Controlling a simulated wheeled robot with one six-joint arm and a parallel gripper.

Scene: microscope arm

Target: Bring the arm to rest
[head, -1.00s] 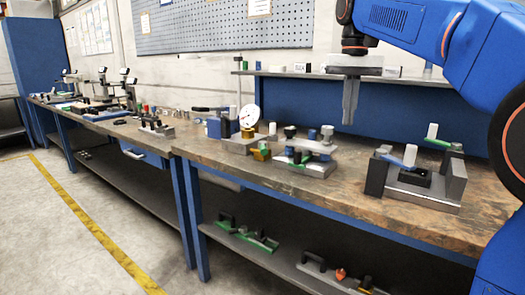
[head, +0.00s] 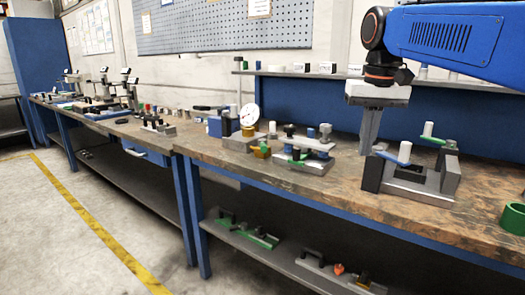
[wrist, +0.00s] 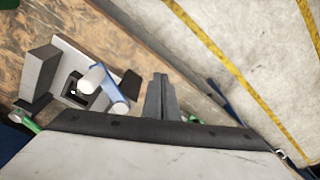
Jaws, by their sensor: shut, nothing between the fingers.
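In the wrist view the shut fingers (wrist: 161,98) show over the bench's edge region, beside the fixture (wrist: 75,85). My blue arm (head: 440,38) reaches in from the upper right in the head view. The fixture (head: 412,178) stands upright on the bench, apart from the gripper.
A grey fixture with black knobs (head: 303,157) and a dial gauge (head: 249,115) stand left of my gripper. A green ring-shaped part (head: 513,217) lies at the right edge. A small shelf (head: 300,74) runs behind. Bare wooden bench top (head: 450,215) shows in front of the clamp fixture.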

